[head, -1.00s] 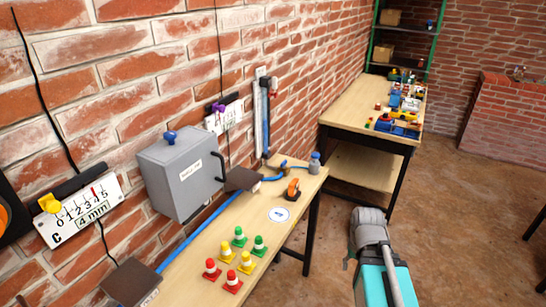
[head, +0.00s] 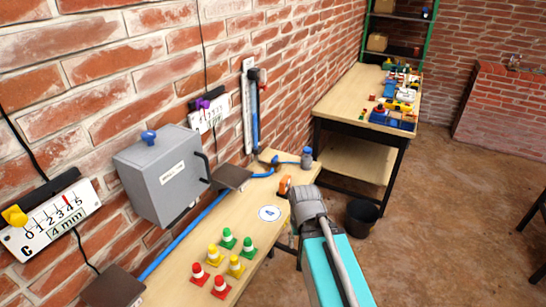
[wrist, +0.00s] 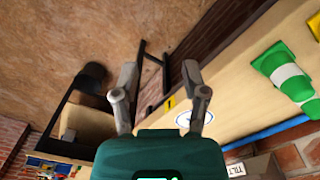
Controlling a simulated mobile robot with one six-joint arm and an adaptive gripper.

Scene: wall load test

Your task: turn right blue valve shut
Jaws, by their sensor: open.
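No part is clearly recognisable as the right blue valve. In the head view, a blue hose (head: 196,224) runs along the bench to a small fitting near its far end. A small blue-topped grey item (head: 307,157) stands there at the bench's corner. A blue knob (head: 149,136) tops the grey wall box (head: 165,180). My gripper (wrist: 160,76) is open and empty in the wrist view, with floor and bench edge beyond its fingers. In the head view my arm reaches the bench's front edge and hides the gripper's fingers.
Red, yellow and green cones (head: 219,256) stand on the near bench (head: 185,272). An orange item (head: 285,185) sits near my arm. A black bucket (head: 362,217) is on the floor. A second table (head: 345,100) holds toy blocks. Open floor lies to the right.

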